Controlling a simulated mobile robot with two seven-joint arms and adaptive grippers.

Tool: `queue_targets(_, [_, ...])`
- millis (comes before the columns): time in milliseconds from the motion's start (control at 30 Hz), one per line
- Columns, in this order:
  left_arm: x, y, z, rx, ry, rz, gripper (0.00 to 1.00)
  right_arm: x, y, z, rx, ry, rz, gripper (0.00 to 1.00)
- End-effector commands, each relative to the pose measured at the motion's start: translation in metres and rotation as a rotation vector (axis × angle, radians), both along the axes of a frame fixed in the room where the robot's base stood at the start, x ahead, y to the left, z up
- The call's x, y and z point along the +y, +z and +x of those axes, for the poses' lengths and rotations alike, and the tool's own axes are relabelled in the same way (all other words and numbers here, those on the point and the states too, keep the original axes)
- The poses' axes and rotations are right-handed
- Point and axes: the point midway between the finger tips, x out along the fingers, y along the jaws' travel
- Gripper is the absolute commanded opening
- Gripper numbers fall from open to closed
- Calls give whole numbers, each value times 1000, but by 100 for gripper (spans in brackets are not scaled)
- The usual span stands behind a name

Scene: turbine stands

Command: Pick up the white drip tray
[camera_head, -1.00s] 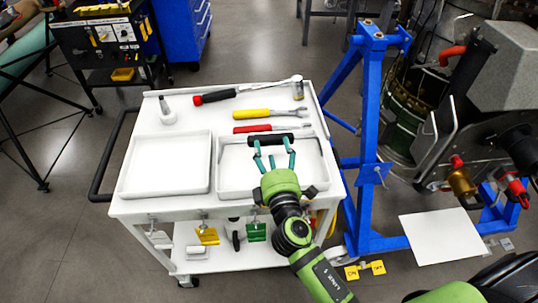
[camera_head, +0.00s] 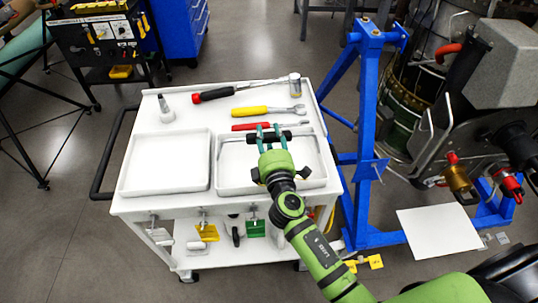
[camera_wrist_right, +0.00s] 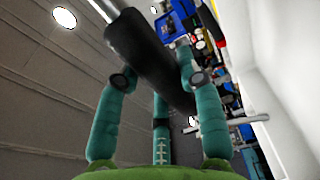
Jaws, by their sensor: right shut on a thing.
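Two shallow white trays lie side by side on a white cart, a left tray (camera_head: 165,190) and a right tray (camera_head: 222,165). My right gripper (camera_head: 269,134) reaches over the right tray and is shut on this handle. The right wrist view shows the teal fingers on both sides of the black handle (camera_wrist_right: 155,60). My arm and gripper cover part of the right tray. The left gripper is out of view.
A red-handled tool (camera_head: 245,127), a yellow-handled wrench (camera_head: 270,111) and a hammer (camera_head: 230,91) lie just beyond the trays. A small grey-white cone-shaped item (camera_head: 166,112) stands at the back left. A blue stand (camera_head: 366,130) rises close to the cart's right side.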

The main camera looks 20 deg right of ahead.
Motion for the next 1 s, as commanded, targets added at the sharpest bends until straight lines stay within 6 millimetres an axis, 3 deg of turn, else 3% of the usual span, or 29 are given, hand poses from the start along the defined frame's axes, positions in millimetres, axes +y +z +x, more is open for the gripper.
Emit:
queue_targets(267, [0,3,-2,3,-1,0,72,0,6,0,-2,1,1,0])
queue_targets(767, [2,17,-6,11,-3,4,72,-1,45,0,-4,1,-1,0])
queue_targets(1000, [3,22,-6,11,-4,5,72,-18,56,-12,-4,0,-3,0])
